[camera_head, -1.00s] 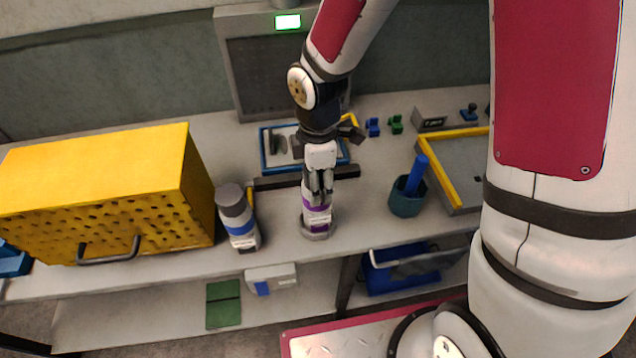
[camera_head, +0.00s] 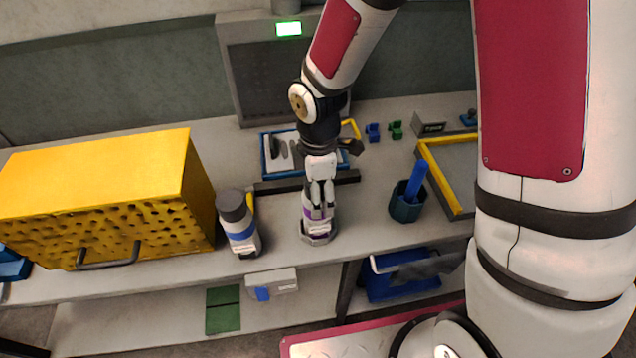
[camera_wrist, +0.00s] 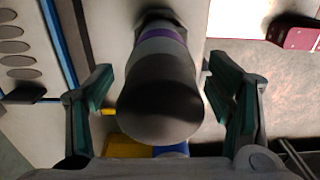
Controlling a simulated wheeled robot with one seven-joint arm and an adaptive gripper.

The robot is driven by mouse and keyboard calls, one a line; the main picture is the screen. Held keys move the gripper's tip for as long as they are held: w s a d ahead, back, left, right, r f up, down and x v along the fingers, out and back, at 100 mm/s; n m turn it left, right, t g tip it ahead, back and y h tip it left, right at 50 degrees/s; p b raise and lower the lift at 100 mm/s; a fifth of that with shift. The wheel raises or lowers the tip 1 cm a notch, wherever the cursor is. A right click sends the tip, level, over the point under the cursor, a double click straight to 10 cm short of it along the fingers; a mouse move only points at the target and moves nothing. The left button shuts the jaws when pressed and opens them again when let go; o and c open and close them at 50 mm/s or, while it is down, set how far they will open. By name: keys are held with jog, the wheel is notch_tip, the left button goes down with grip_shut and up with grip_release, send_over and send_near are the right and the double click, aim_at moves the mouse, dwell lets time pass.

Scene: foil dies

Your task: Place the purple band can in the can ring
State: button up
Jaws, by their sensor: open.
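The purple band can (camera_head: 311,212) is white and purple with a grey top. In the head view it stands upright with its base inside the grey can ring (camera_head: 318,239) near the bench's front edge. In the wrist view the can (camera_wrist: 160,98) fills the middle, grey top nearest, purple band farther off. My gripper (camera_head: 320,200) is over the can, its fingers reaching down on both sides. In the wrist view my gripper (camera_wrist: 163,95) is open, with a gap between each green pad and the can. The can hides most of the ring there.
A blue band can (camera_head: 238,224) stands to the left, beside a yellow perforated box (camera_head: 95,200). A teal cup (camera_head: 405,208) with a blue stick stands to the right. A dark bar (camera_head: 275,186) and a blue-framed tray (camera_head: 266,160) lie behind the can.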

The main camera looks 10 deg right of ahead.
notch_tip(320, 180, up, 12)
jog(key=shift+r, duration=0.25)
jog(key=s+d+r+m+t, duration=0.5)
jog(key=s+d+r+m, duration=0.6)
jog(key=s+r+m, duration=0.3)
jog(key=r+m, duration=0.2)
jog(key=m, duration=0.2)
jog(key=shift+s+t, duration=0.3)
